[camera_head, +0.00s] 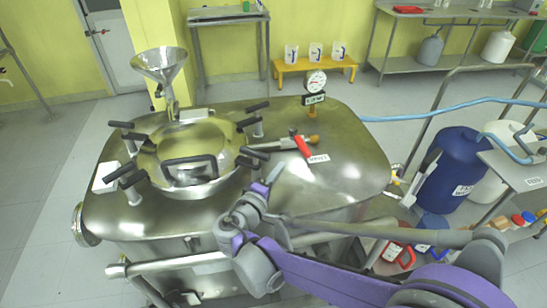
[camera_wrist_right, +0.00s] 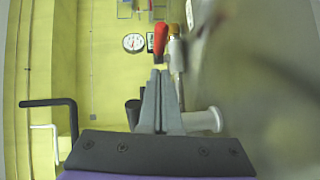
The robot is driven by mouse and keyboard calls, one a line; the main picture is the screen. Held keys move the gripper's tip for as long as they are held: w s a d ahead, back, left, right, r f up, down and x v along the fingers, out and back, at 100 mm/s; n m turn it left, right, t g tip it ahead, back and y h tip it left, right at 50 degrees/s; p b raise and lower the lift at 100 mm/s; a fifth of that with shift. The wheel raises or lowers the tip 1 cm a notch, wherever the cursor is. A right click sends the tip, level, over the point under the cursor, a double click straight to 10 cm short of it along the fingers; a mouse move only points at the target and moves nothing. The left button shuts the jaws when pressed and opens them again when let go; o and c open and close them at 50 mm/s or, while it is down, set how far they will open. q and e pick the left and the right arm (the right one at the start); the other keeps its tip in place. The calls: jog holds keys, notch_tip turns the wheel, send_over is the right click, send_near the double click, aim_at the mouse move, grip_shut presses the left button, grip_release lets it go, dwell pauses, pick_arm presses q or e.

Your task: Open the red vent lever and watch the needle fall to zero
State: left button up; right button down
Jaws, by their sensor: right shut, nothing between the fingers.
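The red vent lever (camera_head: 303,147) sits on a metal valve pipe on top of the steel reactor (camera_head: 345,150), near a small white label. It lies slanted in the head view. The round white pressure gauge (camera_head: 316,80) stands behind it; its needle is too small to read. My right gripper (camera_head: 269,181) is in front of the lever and to its left, apart from it. In the right wrist view its fingers (camera_wrist_right: 159,74) are shut and empty, pointing toward the red lever (camera_wrist_right: 160,38), with the gauge (camera_wrist_right: 133,43) beyond to the left. My left gripper is out of view.
A round hatch (camera_head: 185,158) with several black-handled clamps lies left of my right gripper. A steel funnel (camera_head: 162,66) rises behind it. A blue drum (camera_head: 452,165) stands right of the reactor. The reactor top right of the lever is clear.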

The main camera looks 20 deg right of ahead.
aim_at(298, 145)
jog(key=x, duration=0.9)
jog(key=shift+s+d+b, duration=0.15)
jog(key=shift+d+b, duration=0.1)
jog(key=shift+b, duration=0.1)
jog(key=shift+s+d, duration=0.1)
